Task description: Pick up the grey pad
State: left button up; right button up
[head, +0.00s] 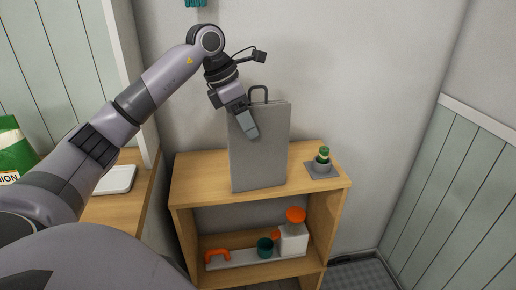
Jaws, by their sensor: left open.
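The grey pad (265,155) looks like a tall flat panel with a dark loop handle (259,92) on its top edge. It stands upright on the top of a wooden shelf unit. My left gripper (250,125) is at the pad's upper left, overlapping its front face just below the handle. The gripper is open, and part of the pad's upper left edge is hidden behind it. I cannot tell whether the fingers touch the pad. My right gripper is out of view.
The shelf unit (330,182) also bears a small potted cactus (323,157) on a grey square at the right. Below are an orange-lidded white container (292,239), a teal cup (265,247) and an orange item (217,255). A white tray (117,179) lies at left.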

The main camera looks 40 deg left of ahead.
pick_arm(q)
grip_shut()
dwell(0.3)
